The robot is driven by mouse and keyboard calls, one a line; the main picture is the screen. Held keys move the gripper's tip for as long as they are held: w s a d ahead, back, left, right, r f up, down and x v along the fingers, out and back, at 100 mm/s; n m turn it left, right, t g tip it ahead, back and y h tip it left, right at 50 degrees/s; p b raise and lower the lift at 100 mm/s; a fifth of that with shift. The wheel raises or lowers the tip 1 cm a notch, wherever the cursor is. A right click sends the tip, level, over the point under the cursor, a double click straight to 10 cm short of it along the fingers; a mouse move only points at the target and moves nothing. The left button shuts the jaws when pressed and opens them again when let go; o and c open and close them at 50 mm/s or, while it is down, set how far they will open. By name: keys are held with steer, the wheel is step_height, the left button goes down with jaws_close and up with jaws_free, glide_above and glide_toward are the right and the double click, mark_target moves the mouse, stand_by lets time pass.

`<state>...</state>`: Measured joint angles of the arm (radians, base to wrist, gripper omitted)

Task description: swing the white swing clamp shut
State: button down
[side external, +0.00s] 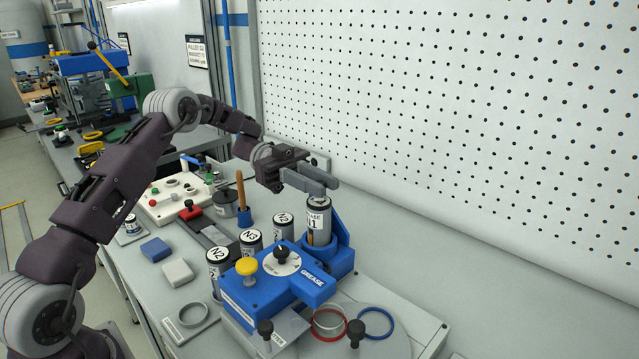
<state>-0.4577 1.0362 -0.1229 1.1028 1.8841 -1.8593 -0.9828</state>
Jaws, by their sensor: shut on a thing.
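My gripper (318,190) is shut on the top of a grey can (319,221) marked N1. The can is upright, at a blue holder (340,255) on the blue grease fixture (262,292). Its lower part is partly hidden by the fixture. I cannot pick out the white swing clamp with certainty. A pale plate (285,338) with a black knob (265,329) lies at the fixture's front, and I cannot tell whether it is the clamp.
Several more cans, one marked N3 (251,240), stand left of the fixture. A yellow knob (246,266) and a black dial (281,253) top the fixture. Red (328,336) and blue rings lie in front. A white control box (175,197) stands farther back. A pegboard wall (450,110) rises behind.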

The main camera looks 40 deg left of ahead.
steer(key=shift+r, duration=0.1)
steer(key=c, duration=1.3)
jaws_free()
steer(key=shift+o, duration=0.2)
steer(key=a, duration=0.7)
steer(key=shift+a, duration=0.1)
